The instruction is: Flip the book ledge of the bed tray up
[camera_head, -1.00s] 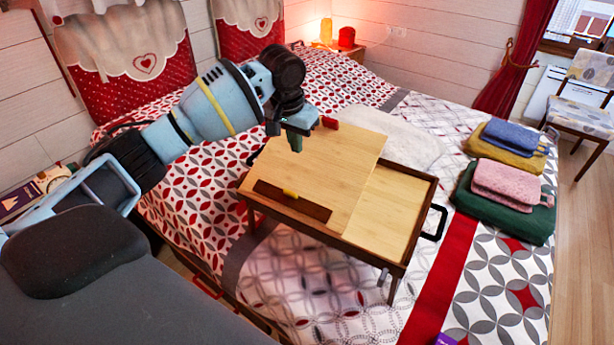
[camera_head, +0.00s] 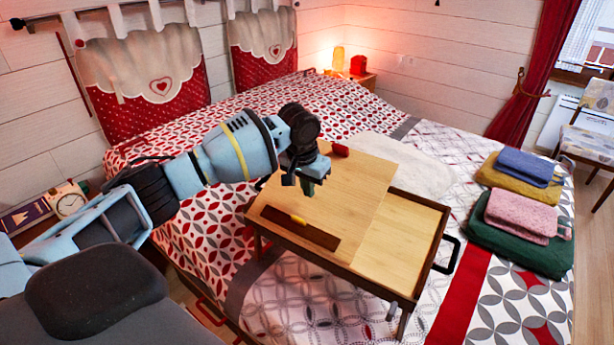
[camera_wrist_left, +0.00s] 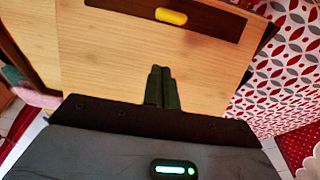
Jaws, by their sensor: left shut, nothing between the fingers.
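The wooden bed tray (camera_head: 422,222) stands on the bed, its light panel (camera_head: 350,196) on the left part of its top. The book ledge (camera_head: 318,235), a dark brown strip with a yellow tab (camera_head: 298,219), lies along the panel's near edge and looks flat against it. The ledge (camera_wrist_left: 205,17) and tab (camera_wrist_left: 171,16) also show at the top of the left wrist view. My left gripper (camera_head: 308,188) is shut and empty over the panel, on the far side of the ledge; contact with the panel is unclear. Its fingers (camera_wrist_left: 162,88) point toward the tab in the wrist view. My right gripper is out of view.
A red piece (camera_head: 340,150) sits at the panel's far edge. A black handle (camera_head: 447,256) sticks out at the tray's right end. Folded towels (camera_head: 520,215) lie on the bed to the right. A clock (camera_head: 68,202) stands at the left.

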